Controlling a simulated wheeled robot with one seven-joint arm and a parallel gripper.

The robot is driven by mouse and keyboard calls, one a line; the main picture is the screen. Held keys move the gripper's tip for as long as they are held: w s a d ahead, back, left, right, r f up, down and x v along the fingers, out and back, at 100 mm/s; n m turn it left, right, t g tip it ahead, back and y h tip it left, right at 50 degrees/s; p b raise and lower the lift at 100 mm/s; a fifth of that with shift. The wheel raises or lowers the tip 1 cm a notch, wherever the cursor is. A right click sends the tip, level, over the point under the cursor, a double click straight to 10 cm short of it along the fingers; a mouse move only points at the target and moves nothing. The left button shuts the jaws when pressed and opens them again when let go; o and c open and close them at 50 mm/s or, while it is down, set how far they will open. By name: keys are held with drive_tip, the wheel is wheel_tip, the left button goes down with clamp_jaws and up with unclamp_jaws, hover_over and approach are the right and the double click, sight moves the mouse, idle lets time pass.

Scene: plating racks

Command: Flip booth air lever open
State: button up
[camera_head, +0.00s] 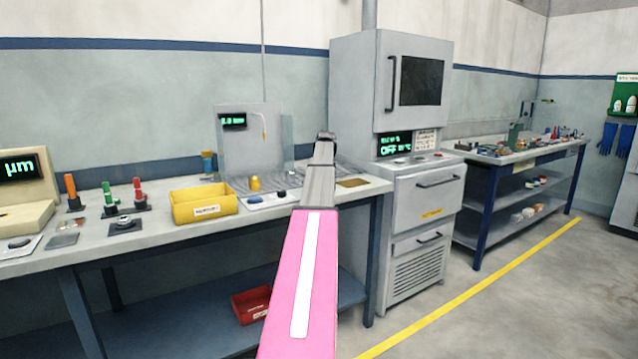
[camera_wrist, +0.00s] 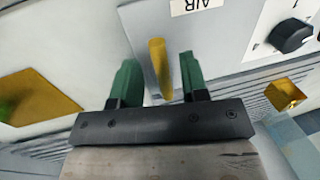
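In the wrist view a yellow lever (camera_wrist: 161,66) stands on a light grey panel (camera_wrist: 218,52) with a label reading AIR (camera_wrist: 198,4). My gripper (camera_wrist: 158,72) has two green fingers spread apart, one on each side of the lever. A gap shows between the lever and each finger, so it does not look clamped. In the head view my gripper (camera_head: 326,138) is at the right side of the grey booth (camera_head: 250,150) with the green readout. The lever cannot be made out there; my arm covers that part of the bench.
A black knob (camera_wrist: 292,36) sits right of the lever in the wrist view. In the head view a yellow bin (camera_head: 203,205) stands left on the bench (camera_head: 150,232). A tall grey oven cabinet (camera_head: 352,85) stands close to the right of my arm.

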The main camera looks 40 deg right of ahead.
drive_tip(key=shift+r, duration=0.1)
wheel_tip(320, 180, up, 10)
drive_tip(key=d, duration=0.2)
drive_tip(key=shift+s+r, duration=0.15)
drive_tip(key=shift+r, duration=0.05)
idle(0.5)
